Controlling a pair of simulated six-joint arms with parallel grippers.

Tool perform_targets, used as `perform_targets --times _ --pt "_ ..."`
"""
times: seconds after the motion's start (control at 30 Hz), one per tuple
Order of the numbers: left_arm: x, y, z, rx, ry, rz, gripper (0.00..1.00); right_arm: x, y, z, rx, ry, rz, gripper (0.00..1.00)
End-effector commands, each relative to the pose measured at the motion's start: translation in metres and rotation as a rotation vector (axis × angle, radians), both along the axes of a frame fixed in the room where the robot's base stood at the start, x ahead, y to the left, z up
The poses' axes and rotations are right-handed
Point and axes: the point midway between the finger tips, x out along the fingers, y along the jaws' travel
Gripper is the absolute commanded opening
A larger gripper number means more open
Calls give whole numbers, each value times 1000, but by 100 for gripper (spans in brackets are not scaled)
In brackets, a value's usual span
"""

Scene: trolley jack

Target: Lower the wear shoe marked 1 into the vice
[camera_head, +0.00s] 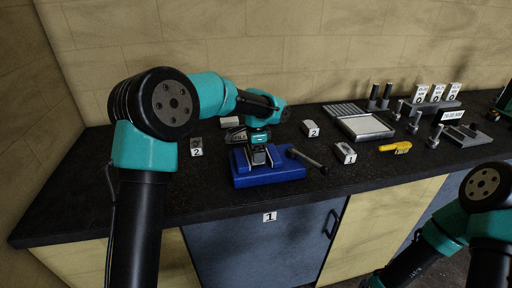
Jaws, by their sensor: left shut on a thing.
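The blue vice (269,175) stands near the front edge of the dark bench, with its handle (307,160) out to the right. My left gripper (259,148) points down over the vice jaws and is shut on a small dark grey piece, seemingly the wear shoe. The piece is at or just above the jaw gap. The fingers hide most of it, and I cannot read a mark on it or tell how deep it sits. My right arm shows at the lower right, but its gripper is out of view.
A grey block by a tag 1 (345,153) and a pale block by a tag 2 (310,128) lie right of the vice. A yellow tool (396,147), a tray (365,126) and several upright posts stand further right. A tag 2 (196,152) lies left.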

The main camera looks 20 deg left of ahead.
Motion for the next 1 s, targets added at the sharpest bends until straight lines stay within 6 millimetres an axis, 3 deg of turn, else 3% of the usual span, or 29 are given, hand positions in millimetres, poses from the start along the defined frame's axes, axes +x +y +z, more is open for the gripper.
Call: perform_targets --times 0.8,0.83,1.0 --pt "0 0 -8 0 -4 0 14 0 0 0 0 0 0 43" --pt "0 0 -8 0 -4 0 86 0 0 0 0 0 0 43" --pt "0 0 -8 0 -4 0 100 0 0 0 0 0 0 43"
